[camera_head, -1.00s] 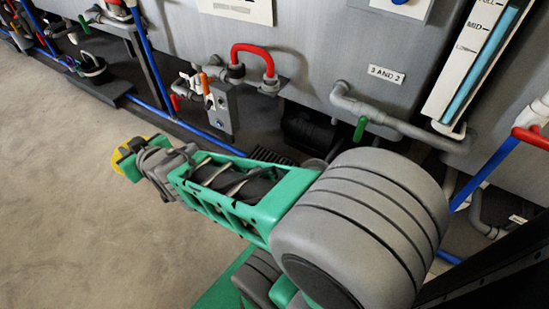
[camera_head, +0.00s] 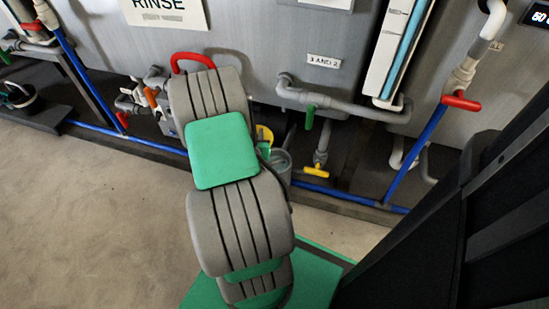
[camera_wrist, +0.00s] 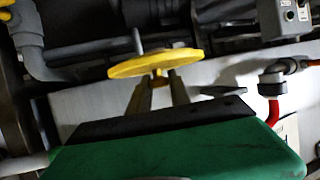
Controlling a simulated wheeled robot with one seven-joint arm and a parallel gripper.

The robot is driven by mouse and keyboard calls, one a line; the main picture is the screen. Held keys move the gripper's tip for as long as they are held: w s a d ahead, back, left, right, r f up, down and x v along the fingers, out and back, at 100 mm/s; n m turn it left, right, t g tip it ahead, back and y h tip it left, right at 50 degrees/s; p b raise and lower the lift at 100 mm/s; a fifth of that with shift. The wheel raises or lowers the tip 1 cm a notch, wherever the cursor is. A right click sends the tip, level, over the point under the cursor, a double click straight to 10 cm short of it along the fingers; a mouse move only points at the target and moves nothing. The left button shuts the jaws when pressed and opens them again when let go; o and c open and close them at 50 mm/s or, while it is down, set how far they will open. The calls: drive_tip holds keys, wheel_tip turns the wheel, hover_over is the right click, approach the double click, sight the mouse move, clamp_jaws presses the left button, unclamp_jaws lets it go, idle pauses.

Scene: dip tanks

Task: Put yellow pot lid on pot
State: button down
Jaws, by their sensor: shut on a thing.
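The yellow lid (camera_wrist: 155,63) is a flat disc with a thin upright stem in the wrist view. My gripper (camera_wrist: 160,80) is shut on it, with the two fingers reaching up to its underside. In the head view only a bit of the yellow lid (camera_head: 264,134) shows behind my arm, and the fingers are hidden there. A dark, open pot-like vessel (camera_head: 20,98) with a thin handle stands on a dark low ledge at the far left, well away from the lid. I cannot tell for sure that it is the pot.
Grey tanks with pipes line the back. A red-handled pipe (camera_head: 462,102), a yellow valve handle (camera_head: 316,171) and a green handle (camera_head: 310,117) stick out. A blue pipe (camera_head: 135,139) runs low along the tank fronts. The concrete floor (camera_head: 90,220) at left is clear.

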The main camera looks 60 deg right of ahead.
drive_tip(key=s+f+m+g+p, duration=0.1)
drive_tip(key=s+f+g, duration=0.15)
drive_tip(key=s, duration=0.55)
drive_tip(key=s+f+m+g+p, duration=0.1)
drive_tip(key=s+f+m, duration=0.15)
drive_tip(key=s, duration=0.55)
drive_tip(key=shift+n+h, duration=0.35)
drive_tip(key=shift+h, duration=0.05)
drive_tip(key=shift+w+d+f+b, duration=1.4)
drive_tip(key=shift+w+f, duration=0.5)
drive_tip(key=shift+f, duration=0.45)
drive_tip(key=shift+w+d+f+b, duration=1.15)
drive_tip(key=shift+w+f+b, duration=0.5)
drive_tip(key=shift+w+f, duration=0.5)
drive_tip(key=shift+w+d+f+b, duration=1.25)
drive_tip(key=shift+w+f+b, duration=0.35)
drive_tip(key=shift+f, duration=0.9)
drive_tip(key=shift+w, duration=0.1)
drive_tip(key=shift+f, duration=0.2)
drive_tip(key=c, duration=1.2)
unclamp_jaws()
